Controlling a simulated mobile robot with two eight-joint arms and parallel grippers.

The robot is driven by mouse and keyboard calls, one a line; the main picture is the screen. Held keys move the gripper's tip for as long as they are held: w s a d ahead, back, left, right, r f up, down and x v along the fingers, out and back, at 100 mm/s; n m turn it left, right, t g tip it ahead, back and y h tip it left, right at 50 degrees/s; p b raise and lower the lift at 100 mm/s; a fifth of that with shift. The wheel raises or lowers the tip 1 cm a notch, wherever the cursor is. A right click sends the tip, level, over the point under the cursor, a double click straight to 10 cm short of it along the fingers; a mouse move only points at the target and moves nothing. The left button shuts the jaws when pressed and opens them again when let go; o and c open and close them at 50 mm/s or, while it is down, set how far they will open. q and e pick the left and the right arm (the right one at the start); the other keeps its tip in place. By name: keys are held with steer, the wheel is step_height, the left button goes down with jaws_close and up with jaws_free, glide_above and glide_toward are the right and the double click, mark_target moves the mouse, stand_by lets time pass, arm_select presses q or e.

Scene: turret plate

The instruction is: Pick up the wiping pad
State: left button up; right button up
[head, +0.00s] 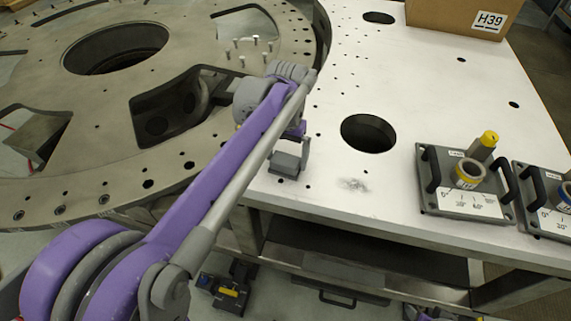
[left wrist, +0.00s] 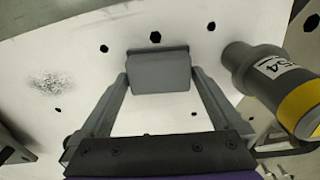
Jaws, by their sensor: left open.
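The wiping pad, a small grey block (head: 286,163), lies on the white plate near its front edge, left of a dark smudge. It also shows in the left wrist view (left wrist: 159,74), centred ahead of the gripper. My left gripper (left wrist: 160,80) is open, with one fingertip at each side of the pad. I cannot tell whether the fingers touch it. In the head view my left gripper (head: 293,150) is at the pad, partly hidden by my purple arm. My right gripper is not in view.
The dark smudge (head: 354,185) marks the white plate (head: 430,100), which has several holes. Two dark fixtures (head: 465,190) with handles stand at right. A cardboard box (head: 455,15) is at the back. A grey cylinder with a yellow band (left wrist: 275,85) is close at right in the wrist view.

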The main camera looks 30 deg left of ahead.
mark_target(286, 157)
arm_select(q)
steer(key=shift+c, duration=0.3)
steer(key=c, duration=1)
steer(key=shift+c, duration=0.2)
step_height(286, 157, up, 10)
steer(key=shift+p, duration=0.4)
